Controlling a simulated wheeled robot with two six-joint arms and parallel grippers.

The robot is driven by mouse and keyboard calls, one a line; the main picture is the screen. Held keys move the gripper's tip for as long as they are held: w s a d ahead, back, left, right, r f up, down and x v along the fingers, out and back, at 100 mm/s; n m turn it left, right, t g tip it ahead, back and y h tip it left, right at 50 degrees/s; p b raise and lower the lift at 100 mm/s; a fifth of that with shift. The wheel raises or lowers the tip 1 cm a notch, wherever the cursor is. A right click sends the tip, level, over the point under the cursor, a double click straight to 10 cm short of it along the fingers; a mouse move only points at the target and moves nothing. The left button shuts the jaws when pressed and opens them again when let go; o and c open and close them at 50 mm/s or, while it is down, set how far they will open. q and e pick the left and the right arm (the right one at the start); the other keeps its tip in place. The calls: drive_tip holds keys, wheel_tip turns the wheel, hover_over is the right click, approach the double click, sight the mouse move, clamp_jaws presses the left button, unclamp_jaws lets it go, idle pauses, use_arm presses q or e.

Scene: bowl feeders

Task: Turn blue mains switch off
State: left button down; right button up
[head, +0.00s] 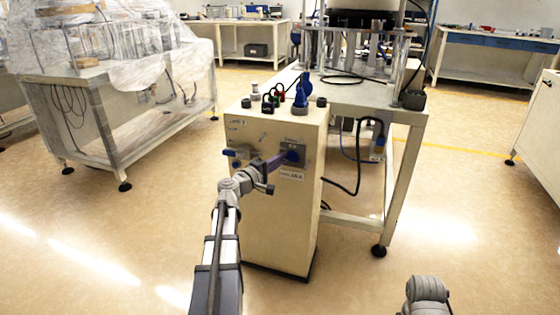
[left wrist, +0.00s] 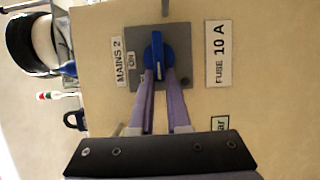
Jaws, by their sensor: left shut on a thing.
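The blue mains switch (head: 293,156) is a rotary knob on a grey plate on the front of a beige cabinet. The left wrist view shows the knob (left wrist: 154,48) up close, its long side running up and down the picture, a white mark at its lower part. A "MAINS 2" label and a small "ON" label are left of it. My left gripper (head: 284,160) reaches it from the front. Its purple fingers (left wrist: 160,76) are shut on the knob's lower end, one on each side.
The beige cabinet (head: 260,215) stands against a workbench (head: 372,97). A second blue switch (head: 237,153) is on its front at left. Plugs and a blue connector (head: 301,93) stand on its top. A "FUSE 10 A" label (left wrist: 218,53) is beside the plate. Floor in front is clear.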

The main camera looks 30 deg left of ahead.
use_arm(q)
drive_tip(key=c, duration=0.9)
unclamp_jaws()
drive_tip(key=s, duration=0.5)
drive_tip(key=s+a, duration=0.1)
drive_tip(key=s, duration=0.1)
drive_tip(key=shift+s+a+f, duration=0.1)
drive_tip(key=shift+s, duration=0.3)
